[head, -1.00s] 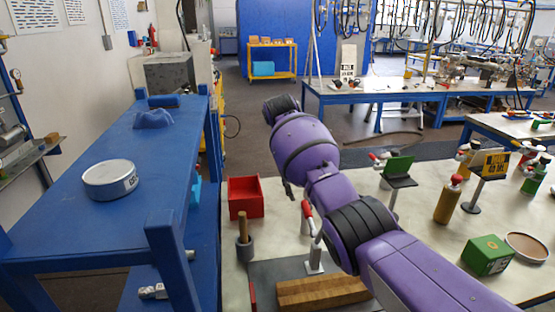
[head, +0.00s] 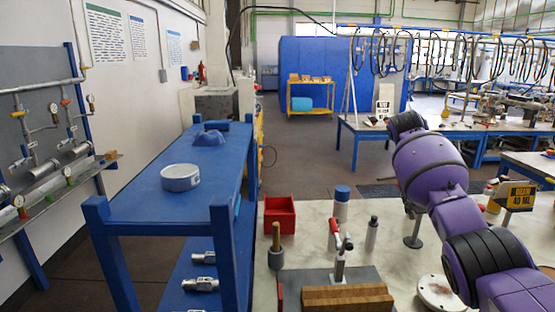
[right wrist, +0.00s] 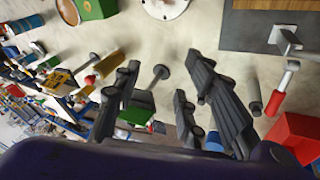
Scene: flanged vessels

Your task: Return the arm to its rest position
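My right arm (head: 430,170), purple with dark joints, reaches over the pale bench from the lower right in the head view. Its fingers cannot be made out there. In the right wrist view my right gripper (right wrist: 165,75) has its dark fingers spread apart with nothing between them. The bench top shows beyond them, with a small stand (right wrist: 158,75) in the gap's line of sight but not held. My left gripper is outside both views.
On the bench stand a red box (head: 280,216), a red-handled clamp (head: 338,250), a blue-capped bottle (head: 341,205), a wooden block (head: 345,298) and a yellow sign (head: 515,196). A blue shelf (head: 140,200) with a white round container (head: 180,177) stands left.

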